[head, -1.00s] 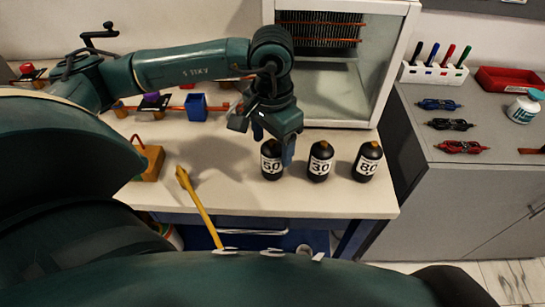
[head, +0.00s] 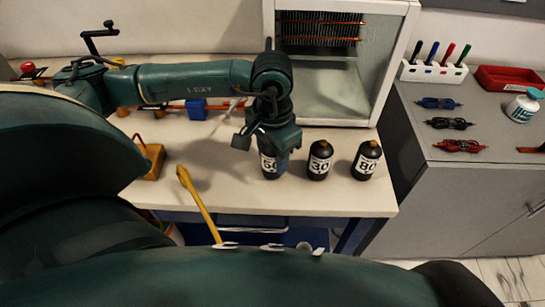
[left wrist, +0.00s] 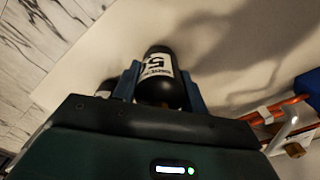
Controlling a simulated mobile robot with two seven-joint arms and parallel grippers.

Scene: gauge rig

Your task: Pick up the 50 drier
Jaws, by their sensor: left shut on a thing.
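The 50 drier (head: 269,168) is a black bottle with a white number label, upright at the left end of a row of three on the bench. My left gripper (head: 272,147) is over its top and hides its upper part. In the left wrist view the blue fingers of the left gripper (left wrist: 161,88) are shut on the sides of the drier (left wrist: 160,66), whose label shows a 5. I cannot see any gap between the drier and the bench. My right gripper is in neither view.
The 30 drier (head: 319,160) and the 80 drier (head: 367,160) stand close by to the right. A glass-fronted cabinet (head: 340,122) is behind. A grey cabinet (head: 470,190) stands right.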

